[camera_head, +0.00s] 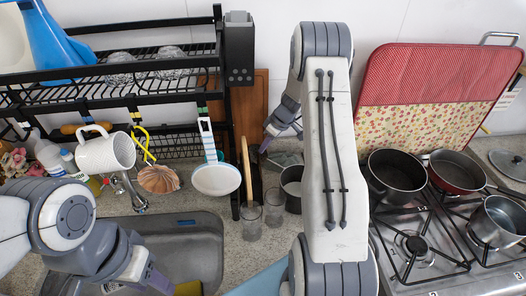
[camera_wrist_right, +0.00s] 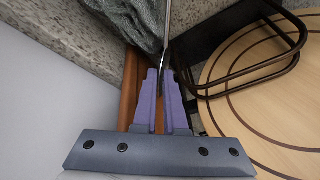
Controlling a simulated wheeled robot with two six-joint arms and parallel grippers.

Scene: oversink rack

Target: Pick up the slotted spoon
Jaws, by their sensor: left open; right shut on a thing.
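In the head view my right gripper (camera_head: 272,136) is beside the right end of the black rack, partly behind my own arm, and the spoon cannot be made out there. My left gripper (camera_head: 146,276) is low at the left, over the sink, apart from any utensil; its fingers are open and partly cut off by the frame.
Glasses (camera_head: 251,222) stand below. Pots (camera_head: 396,176) sit on the stove at right. The wrist view shows a round wooden board (camera_wrist_right: 270,80), a black wire loop (camera_wrist_right: 285,45) and grey crumpled cloth (camera_wrist_right: 130,20) close by.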

